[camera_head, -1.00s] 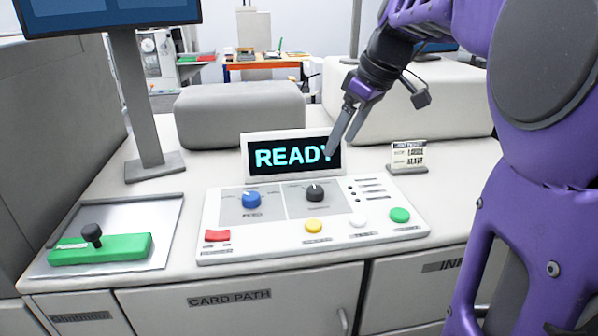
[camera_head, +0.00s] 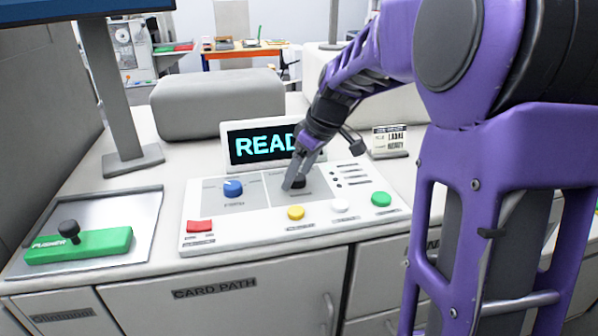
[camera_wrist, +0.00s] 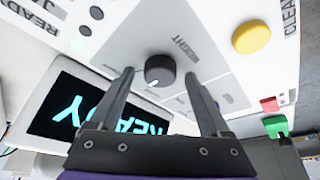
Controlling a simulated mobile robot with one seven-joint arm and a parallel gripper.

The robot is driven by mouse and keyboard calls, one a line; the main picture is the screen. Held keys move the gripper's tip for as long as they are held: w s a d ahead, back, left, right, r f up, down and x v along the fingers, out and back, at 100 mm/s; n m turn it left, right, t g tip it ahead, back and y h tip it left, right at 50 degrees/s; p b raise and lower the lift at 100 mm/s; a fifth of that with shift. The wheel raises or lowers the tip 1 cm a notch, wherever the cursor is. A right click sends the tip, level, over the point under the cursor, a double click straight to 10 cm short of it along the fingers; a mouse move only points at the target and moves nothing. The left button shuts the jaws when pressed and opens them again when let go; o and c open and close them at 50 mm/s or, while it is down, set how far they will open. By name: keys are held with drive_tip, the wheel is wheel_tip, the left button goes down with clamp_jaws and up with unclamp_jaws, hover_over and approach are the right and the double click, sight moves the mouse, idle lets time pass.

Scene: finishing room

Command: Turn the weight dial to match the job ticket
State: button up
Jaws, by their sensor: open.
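The black weight dial (camera_head: 299,181) sits on the right half of the grey panel inset. In the wrist view the weight dial (camera_wrist: 160,71) shows a white pointer mark and the label WEIGHT beside it. My gripper (camera_head: 291,186) is at the dial in the head view and partly hides it. In the wrist view my gripper (camera_wrist: 160,82) is open, with one finger on each side of the dial and visible gaps between. The job ticket (camera_head: 390,141) stands at the back right; its lower line looks like HEAVY, and the upper line is hard to read.
The display (camera_head: 262,146) reads READY, partly hidden by my gripper. A blue dial (camera_head: 233,188), a red switch (camera_head: 199,226) and yellow (camera_head: 296,213), white (camera_head: 340,206) and green (camera_head: 381,199) buttons share the panel. A green pusher (camera_head: 80,247) lies on a tray at left.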

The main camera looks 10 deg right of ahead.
clamp_jaws()
drive_tip(key=shift+a+m+t+h+b, duration=0.1)
drive_tip(key=shift+m+t+h+b, duration=0.25)
drive_tip(key=shift+m, duration=0.65)
drive_tip(key=shift+s+m+h, duration=0.1)
drive_tip(key=shift+m+h, duration=0.55)
drive_tip(key=shift+m, duration=0.95)
unclamp_jaws()
drive_tip(key=shift+r, duration=0.1)
